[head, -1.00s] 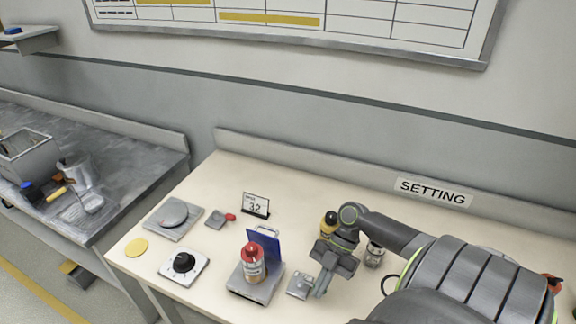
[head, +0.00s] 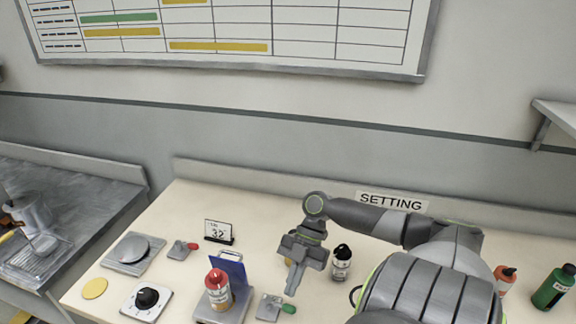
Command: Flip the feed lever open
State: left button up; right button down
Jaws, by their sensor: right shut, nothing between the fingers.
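Two small levers on grey plates are on the cream table; I cannot read which one is the feed lever. The green-handled lever (head: 288,308) is at the front edge of the view, its handle pointing right. The red-handled lever (head: 192,247) is farther back on the left, its handle also to the right. My right gripper (head: 291,291) is shut and empty, pointing down just behind and above the green handle; I cannot tell if it touches. My left gripper is not in view.
A red-capped bottle (head: 218,287) stands on a grey base with a blue panel (head: 232,268). A black-knob dial (head: 147,297), a round-topped plate (head: 133,250), a "32" card (head: 219,232) and a yellow disc (head: 94,289) lie left. A dark-capped jar (head: 342,263) stands right of my gripper.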

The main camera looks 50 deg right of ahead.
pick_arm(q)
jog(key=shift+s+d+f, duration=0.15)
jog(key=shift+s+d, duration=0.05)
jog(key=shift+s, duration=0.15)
pick_arm(e)
jog(key=shift+v, duration=0.9)
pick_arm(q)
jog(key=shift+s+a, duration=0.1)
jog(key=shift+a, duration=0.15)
pick_arm(e)
jog(key=shift+a, duration=0.15)
